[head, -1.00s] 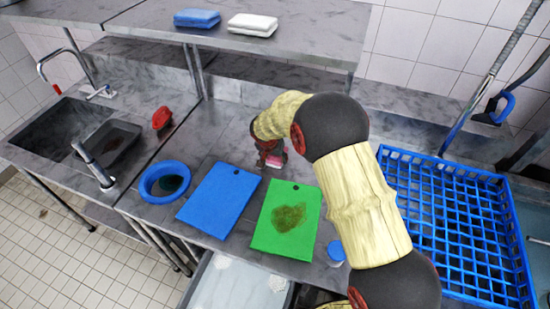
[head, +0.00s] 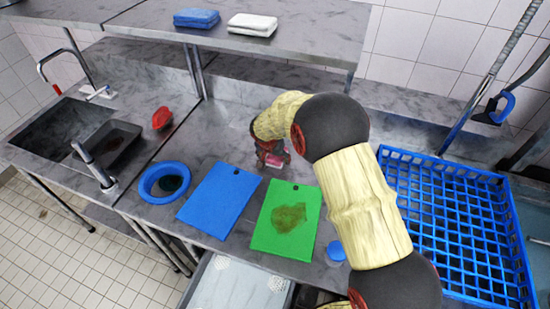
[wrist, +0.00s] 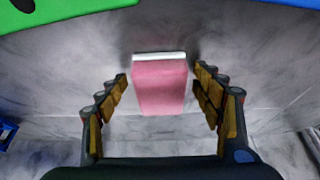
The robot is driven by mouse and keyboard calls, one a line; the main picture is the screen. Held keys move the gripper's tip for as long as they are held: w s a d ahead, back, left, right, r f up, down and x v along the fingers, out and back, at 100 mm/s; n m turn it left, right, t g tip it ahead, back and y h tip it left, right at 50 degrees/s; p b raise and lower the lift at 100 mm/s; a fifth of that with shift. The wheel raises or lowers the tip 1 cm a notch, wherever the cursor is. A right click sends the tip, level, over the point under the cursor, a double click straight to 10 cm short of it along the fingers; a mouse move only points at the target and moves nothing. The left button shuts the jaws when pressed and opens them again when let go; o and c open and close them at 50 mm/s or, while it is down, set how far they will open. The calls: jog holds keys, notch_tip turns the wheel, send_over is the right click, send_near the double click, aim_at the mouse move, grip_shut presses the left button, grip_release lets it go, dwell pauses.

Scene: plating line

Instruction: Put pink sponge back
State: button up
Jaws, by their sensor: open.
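The pink sponge (wrist: 160,88), with a white layer along one edge, is on the grey steel counter. In the wrist view it sits between my open fingers, with a gap on each side. My gripper (wrist: 161,76) is open and reaches down around it. In the head view my gripper (head: 271,154) is just behind the green cutting board (head: 302,237), and only a small bit of the pink sponge (head: 275,165) shows beneath it; the rest is hidden.
A blue cutting board (head: 218,200) and a blue bowl (head: 146,184) stand to the left. A blue rack (head: 455,225) is to the right. A red object (head: 161,117) is near the sink.

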jog(key=p+v, duration=0.1)
jog(key=v, duration=1.1)
jog(key=shift+r, duration=0.15)
jog(key=s+d+r+n, duration=0.1)
jog(key=s+d+r, duration=0.55)
jog(key=r, duration=0.25)
jog(key=s+d+r, duration=0.5)
jog(key=s+r, duration=0.3)
jog(key=s+d+r+n+y, duration=0.1)
jog(key=s+d, duration=0.2)
jog(key=s, duration=0.8)
jog(key=s+d+r+n+t, duration=0.1)
jog(key=s+d+r+n, duration=0.1)
jog(key=s, duration=0.9)
jog(key=shift+s+d+r+y, duration=0.25)
jog(key=shift+d+y, duration=0.1)
jog(key=shift+y, duration=0.05)
